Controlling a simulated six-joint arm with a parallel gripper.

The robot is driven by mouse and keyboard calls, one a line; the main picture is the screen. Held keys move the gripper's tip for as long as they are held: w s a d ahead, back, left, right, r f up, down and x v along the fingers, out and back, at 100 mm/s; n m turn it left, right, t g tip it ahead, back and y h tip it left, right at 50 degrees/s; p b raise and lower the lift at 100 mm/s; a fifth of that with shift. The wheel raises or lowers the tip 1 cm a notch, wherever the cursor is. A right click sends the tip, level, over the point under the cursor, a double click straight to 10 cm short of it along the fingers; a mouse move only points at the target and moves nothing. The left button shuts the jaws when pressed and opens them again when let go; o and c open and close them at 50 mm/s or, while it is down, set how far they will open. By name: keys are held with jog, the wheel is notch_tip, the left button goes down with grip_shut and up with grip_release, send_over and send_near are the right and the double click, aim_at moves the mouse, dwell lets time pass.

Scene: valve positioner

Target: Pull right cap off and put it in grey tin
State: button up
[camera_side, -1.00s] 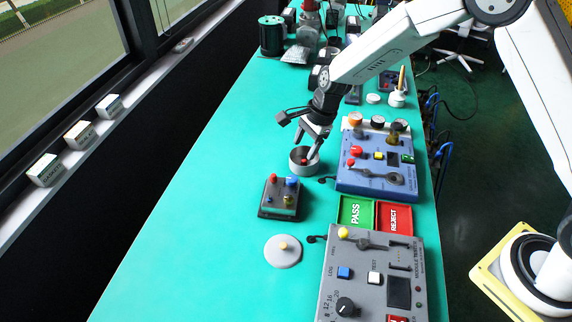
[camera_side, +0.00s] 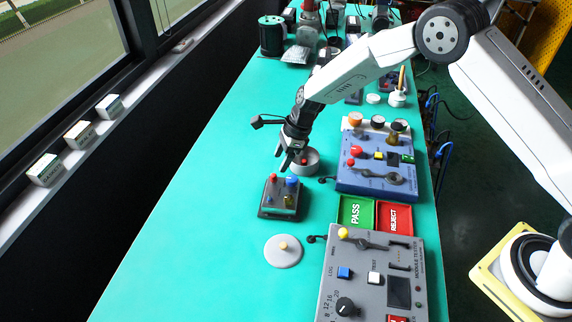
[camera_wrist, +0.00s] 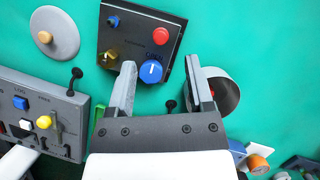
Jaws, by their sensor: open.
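The small dark valve positioner box (camera_side: 264,212) lies on the green bench. It carries a red knob (camera_wrist: 161,35), a large blue knob (camera_wrist: 151,71), a brass-coloured knob (camera_wrist: 110,55) and a small blue one (camera_wrist: 113,21). Which of them is the right cap I cannot tell. The round grey tin (camera_side: 314,167) stands just behind the box, with a red piece (camera_side: 304,161) inside. My gripper (camera_side: 288,165) is open and empty above the box's far side, beside the tin. In the wrist view, the large blue knob shows between my fingers (camera_wrist: 160,64), and the right finger partly hides the tin (camera_wrist: 222,88).
A grey disc with a tan knob (camera_side: 283,251) lies in front of the box. The blue panel (camera_side: 376,180), the green PASS tray (camera_side: 355,212), the red REJECT tray (camera_side: 394,218) and a grey module tester (camera_side: 370,270) line the right. Bench left of the box is clear.

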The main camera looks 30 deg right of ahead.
aim_at(274, 175)
jog(key=shift+x, duration=2.8)
jog(key=c, duration=0.9)
grip_shut()
